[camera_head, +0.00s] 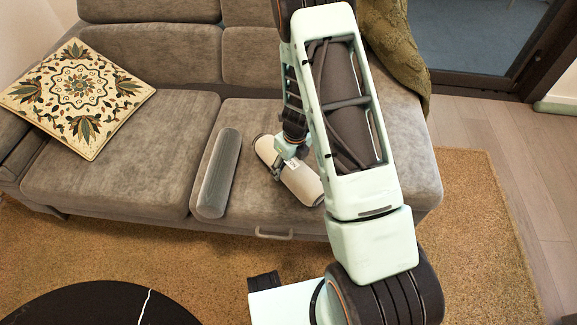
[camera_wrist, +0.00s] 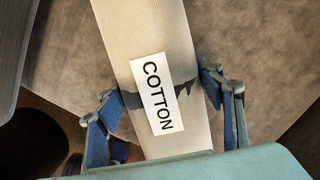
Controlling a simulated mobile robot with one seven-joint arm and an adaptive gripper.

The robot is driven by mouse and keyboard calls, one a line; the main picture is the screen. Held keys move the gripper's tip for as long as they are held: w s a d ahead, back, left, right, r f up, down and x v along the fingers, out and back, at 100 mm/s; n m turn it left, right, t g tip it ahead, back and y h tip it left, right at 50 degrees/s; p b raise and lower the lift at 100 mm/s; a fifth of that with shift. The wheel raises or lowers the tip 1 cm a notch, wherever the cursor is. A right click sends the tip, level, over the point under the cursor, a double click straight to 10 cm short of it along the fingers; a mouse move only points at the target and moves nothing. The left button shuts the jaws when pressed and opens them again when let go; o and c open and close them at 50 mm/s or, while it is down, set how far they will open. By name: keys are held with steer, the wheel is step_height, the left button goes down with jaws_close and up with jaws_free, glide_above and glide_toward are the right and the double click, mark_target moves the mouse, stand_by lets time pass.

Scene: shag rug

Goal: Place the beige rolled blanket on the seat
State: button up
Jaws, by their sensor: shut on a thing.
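The beige rolled blanket (camera_head: 301,183) is at the right seat cushion of the grey sofa (camera_head: 255,218), lying diagonally; I cannot tell whether it touches the seat. In the wrist view the beige rolled blanket (camera_wrist: 150,33) fills the middle, with a white "COTTON" label and a dark band. My gripper (camera_head: 281,160) is around the blanket near its middle. In the wrist view my gripper (camera_wrist: 160,95) has one blue finger on each side of the roll, shut on it. My arm hides part of the seat to the right.
A grey bolster (camera_head: 217,173) lies on the seat just left of the blanket. A patterned cushion (camera_head: 77,97) leans at the sofa's left. A black round table (camera_head: 95,305) stands in front on the shag rug (camera_head: 480,215).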

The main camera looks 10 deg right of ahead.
steer(key=o, duration=1.7)
steer(key=r+p, duration=0.1)
steer(key=r, duration=0.3)
steer(key=s+r+p, duration=0.1)
steer(key=r+p, duration=0.1)
steer(key=r, duration=0.2)
steer(key=d+r+p, duration=0.1)
steer(key=r, duration=0.3)
steer(key=shift+s, duration=0.35)
steer(key=shift+a, duration=0.1)
